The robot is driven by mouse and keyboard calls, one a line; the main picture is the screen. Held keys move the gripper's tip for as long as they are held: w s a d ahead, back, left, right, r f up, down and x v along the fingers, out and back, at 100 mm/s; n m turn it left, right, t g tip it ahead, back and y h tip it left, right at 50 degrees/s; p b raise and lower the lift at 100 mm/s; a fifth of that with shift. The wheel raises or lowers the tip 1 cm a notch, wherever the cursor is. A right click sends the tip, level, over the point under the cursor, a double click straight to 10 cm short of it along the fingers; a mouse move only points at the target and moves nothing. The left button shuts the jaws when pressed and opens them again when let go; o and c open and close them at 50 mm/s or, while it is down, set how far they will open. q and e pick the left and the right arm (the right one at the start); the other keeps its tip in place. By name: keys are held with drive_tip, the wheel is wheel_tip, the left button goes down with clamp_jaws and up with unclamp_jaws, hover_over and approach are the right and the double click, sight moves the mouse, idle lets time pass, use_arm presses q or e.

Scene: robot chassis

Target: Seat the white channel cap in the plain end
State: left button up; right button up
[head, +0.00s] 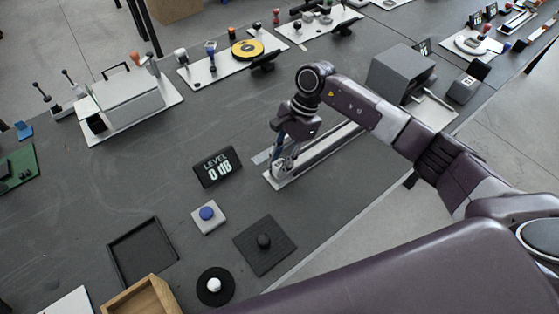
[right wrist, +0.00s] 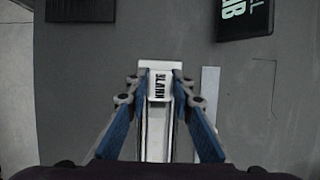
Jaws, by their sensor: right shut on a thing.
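The white channel cap (right wrist: 161,86) is a small block with black lettering that seems to read BLANK. It lies between the fingertips of my right gripper (right wrist: 158,88) in the right wrist view. That gripper is shut on it, at the near-left end of a long pale channel (head: 325,150). The channel (right wrist: 156,135) also runs between the blue-padded fingers in the right wrist view. In the head view my right gripper (head: 281,163) points down at this end and hides the cap. I cannot tell how deep the cap sits. My left gripper is not in view.
A black LEVEL 0 dB display (head: 217,167) stands left of the channel. A blue button (head: 207,213), a dark square pad with a knob (head: 264,242) and an empty black tray (head: 142,252) lie nearer. A grey box (head: 401,72) stands beyond the channel.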

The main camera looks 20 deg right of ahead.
drive_tip(key=shift+f+b, duration=0.3)
drive_tip(key=shift+b, duration=0.15)
drive_tip(key=o, duration=0.8)
drive_tip(key=shift+s+r, duration=0.1)
drive_tip(key=shift+o, duration=1.3)
drive_tip(key=shift+r+p, duration=0.25)
drive_tip(key=shift+p, duration=0.2)
drive_tip(key=shift+w+d+r, duration=0.2)
drive_tip(key=shift+w+r, duration=0.05)
drive_tip(key=b+v, duration=0.3)
drive_tip(key=v, duration=0.8)
drive_tip(key=shift+r, duration=0.25)
drive_tip(key=shift+s+a, duration=0.1)
drive_tip(key=shift+s, duration=0.05)
